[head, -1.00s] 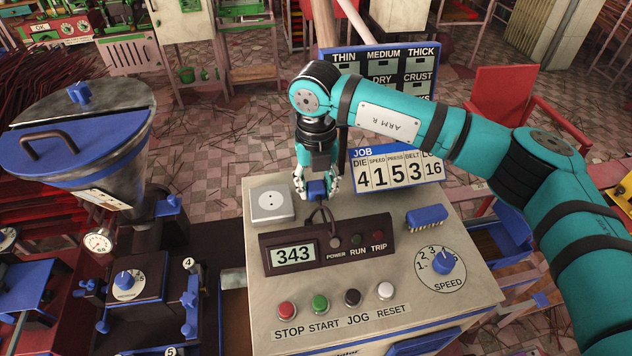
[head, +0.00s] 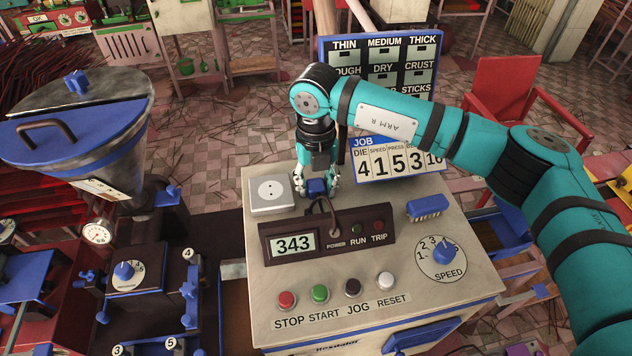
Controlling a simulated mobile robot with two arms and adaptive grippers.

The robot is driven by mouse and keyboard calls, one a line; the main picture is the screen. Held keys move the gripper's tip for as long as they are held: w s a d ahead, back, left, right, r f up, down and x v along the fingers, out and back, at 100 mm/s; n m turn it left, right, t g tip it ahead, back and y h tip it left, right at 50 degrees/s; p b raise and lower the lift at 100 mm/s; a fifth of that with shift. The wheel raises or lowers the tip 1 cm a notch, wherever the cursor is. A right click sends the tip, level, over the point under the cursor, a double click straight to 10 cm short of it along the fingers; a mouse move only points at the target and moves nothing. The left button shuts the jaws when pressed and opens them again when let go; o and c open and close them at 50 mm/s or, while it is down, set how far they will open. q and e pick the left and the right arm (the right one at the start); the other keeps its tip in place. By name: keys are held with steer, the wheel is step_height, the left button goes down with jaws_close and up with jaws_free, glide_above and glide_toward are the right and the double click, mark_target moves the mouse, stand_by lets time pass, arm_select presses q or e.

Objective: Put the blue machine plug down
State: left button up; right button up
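The blue machine plug (head: 317,187) is between the fingers of my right gripper (head: 317,183), low over the machine's top, just behind the display box. Its dark cord (head: 331,209) curves down to the box. The fingers sit close on both sides of the plug. I cannot tell whether the plug touches the surface. The white socket (head: 270,193) is just left of the gripper, apart from the plug, with its face bare. My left gripper is not in view.
The display box (head: 325,241) reads 343. A blue brush (head: 425,206) lies to the right. The speed dial (head: 444,253) and several buttons (head: 320,294) are nearer. The job sign (head: 395,160) stands behind. A hopper (head: 78,135) is at the left.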

mark_target(316, 183)
steer(key=shift+o, duration=1.4)
steer(key=shift+r, duration=0.1)
steer(key=shift+r+p, duration=0.3)
steer(key=shift+p, duration=0.2)
steer(key=shift+r+p, duration=0.45)
steer(key=shift+p, duration=0.1)
steer(key=shift+w+r+b, duration=0.1)
steer(key=shift+r+b, duration=0.15)
steer(key=shift+b, duration=0.55)
step_height(316, 183, up, 11)
steer(key=b, duration=0.4)
